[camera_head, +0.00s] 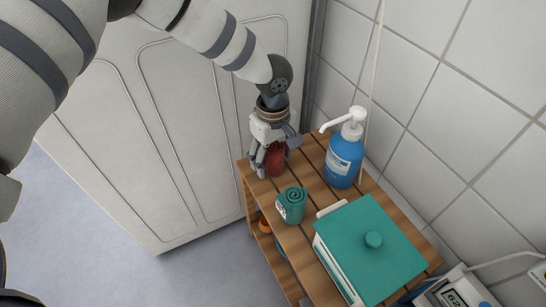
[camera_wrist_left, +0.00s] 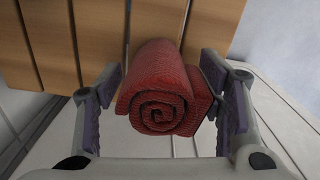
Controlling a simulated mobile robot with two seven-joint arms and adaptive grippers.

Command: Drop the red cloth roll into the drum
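The red cloth roll (camera_head: 274,160) stands at the back left end of the slatted wooden stand, partly hidden by my left gripper (camera_head: 271,158). In the left wrist view the roll (camera_wrist_left: 163,97) shows its spiral end towards the camera. My left gripper (camera_wrist_left: 163,95) is open, with one finger on each side of the roll; the pads are close to its sides, and whether they touch it I cannot tell. My right gripper is out of view. No drum opening shows in either view.
On the wooden stand (camera_head: 316,160) are a teal roll (camera_head: 292,204), a blue pump bottle (camera_head: 344,155) and a teal-lidded box (camera_head: 366,250). A white panelled cabinet (camera_head: 170,130) stands left of it, a tiled wall (camera_head: 430,90) right. A display device (camera_head: 460,292) is at bottom right.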

